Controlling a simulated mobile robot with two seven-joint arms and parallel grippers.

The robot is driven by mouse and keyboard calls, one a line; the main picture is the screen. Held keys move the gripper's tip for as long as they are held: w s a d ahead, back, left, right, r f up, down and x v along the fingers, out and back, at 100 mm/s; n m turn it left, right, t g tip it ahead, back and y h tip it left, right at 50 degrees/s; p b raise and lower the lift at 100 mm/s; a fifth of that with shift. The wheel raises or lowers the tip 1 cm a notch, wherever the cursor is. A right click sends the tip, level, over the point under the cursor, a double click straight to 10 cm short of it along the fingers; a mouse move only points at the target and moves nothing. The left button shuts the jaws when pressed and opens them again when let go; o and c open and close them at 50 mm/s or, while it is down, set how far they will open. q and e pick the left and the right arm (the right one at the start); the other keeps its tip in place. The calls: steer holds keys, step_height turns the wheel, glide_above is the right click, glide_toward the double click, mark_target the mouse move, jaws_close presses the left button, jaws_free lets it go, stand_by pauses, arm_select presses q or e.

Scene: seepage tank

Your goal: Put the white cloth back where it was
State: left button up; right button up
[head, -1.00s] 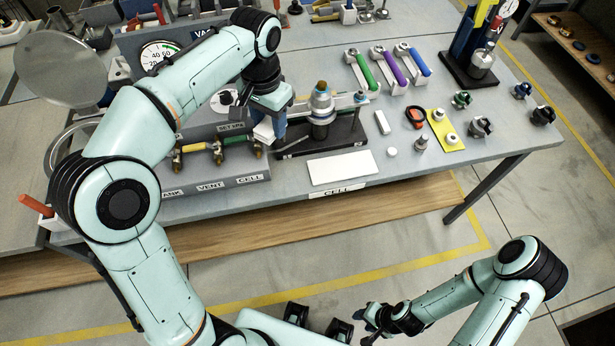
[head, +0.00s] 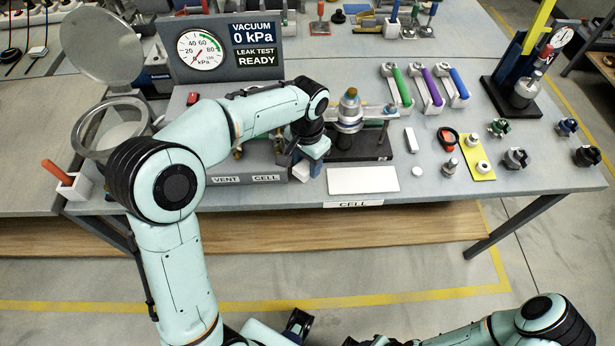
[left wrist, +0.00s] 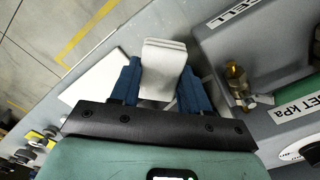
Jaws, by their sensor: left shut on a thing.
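The white cloth (left wrist: 163,68) is a folded pad pinched between the blue fingers of my left gripper (left wrist: 160,90) in the left wrist view. The fingers hide part of the cloth. A flat white plate (head: 363,180) lies just right of the gripper, at the bench's front edge above the CELL label. My right gripper (head: 358,341) is at the bottom edge, mostly cut off.
The valve panel (head: 240,178) is close on the left of the gripper. A black stand with a metal fitting (head: 349,112) rises behind it. A small white block (head: 411,140), a white disc (head: 417,171) and a yellow plate (head: 482,170) stand to the right.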

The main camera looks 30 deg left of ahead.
mark_target(308, 183)
arm_select(q)
steer(key=shift+f+b, duration=0.3)
steer(key=shift+f, duration=2.75)
steer(key=shift+f, duration=0.2)
steer(key=o, duration=1)
steer(key=shift+r, duration=0.15)
